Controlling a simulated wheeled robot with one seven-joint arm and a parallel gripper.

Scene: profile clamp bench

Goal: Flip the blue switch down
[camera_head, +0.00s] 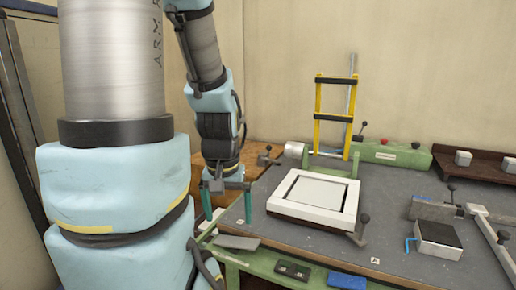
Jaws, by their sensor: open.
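My gripper (228,205) hangs at the left edge of the bench with its two teal fingers pointing down. It is open, with nothing seen between the fingers. A small blue bent piece (409,243) stands at the left side of a black-topped box (438,238) on the right of the bench. My gripper is far to the left of both and touches neither.
A white square frame (313,197) lies mid-bench, with a yellow-black upright frame (336,115) behind it. A green box (390,152) with red and green buttons stands at the back.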

